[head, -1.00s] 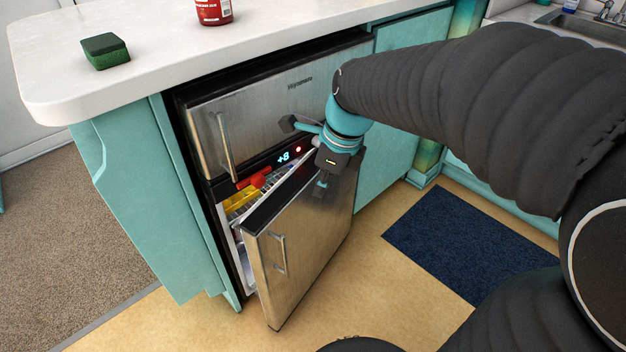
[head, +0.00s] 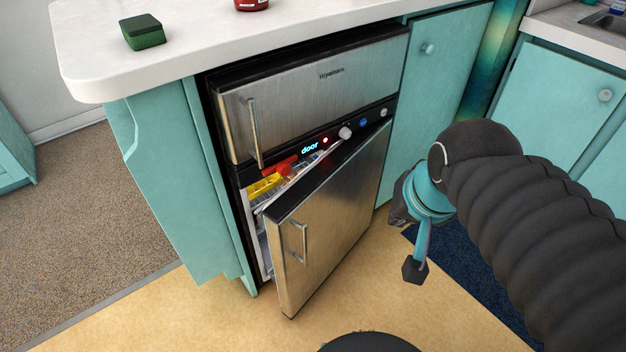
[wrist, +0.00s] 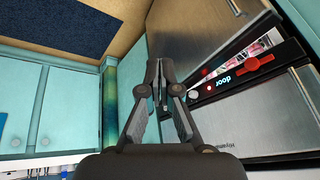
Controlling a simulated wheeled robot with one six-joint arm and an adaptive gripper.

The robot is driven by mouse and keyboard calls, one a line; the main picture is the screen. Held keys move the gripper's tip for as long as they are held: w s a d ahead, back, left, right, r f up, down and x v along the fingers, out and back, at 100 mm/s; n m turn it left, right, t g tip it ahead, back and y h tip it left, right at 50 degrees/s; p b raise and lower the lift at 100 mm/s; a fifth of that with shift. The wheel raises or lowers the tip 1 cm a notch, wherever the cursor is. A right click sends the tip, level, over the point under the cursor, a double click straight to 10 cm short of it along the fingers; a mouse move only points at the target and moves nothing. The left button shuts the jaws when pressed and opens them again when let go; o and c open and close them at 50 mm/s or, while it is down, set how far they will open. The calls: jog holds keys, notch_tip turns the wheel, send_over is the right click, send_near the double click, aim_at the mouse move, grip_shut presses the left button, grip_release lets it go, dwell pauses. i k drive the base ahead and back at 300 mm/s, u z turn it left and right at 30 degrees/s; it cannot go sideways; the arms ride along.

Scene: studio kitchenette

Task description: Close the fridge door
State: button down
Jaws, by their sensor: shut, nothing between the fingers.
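The lower fridge door (head: 335,215) is silver and stands partly open, hinged on its right side, with a handle (head: 298,242) near its left edge. Through the gap I see yellow and red items (head: 265,185) inside. The lit panel above reads "door". The upper fridge door (head: 315,100) is closed.
The white counter (head: 200,45) above holds a green sponge (head: 143,32) and a red jar (head: 252,4). Teal cabinets (head: 445,80) stand right of the fridge. A dark blue mat (head: 465,275) lies on the floor beneath my arm. Floor in front of the door is clear.

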aim_at(314, 222)
jog(key=z, duration=1.4)
jog(key=k, duration=0.8)
jog(key=u, duration=1.4)
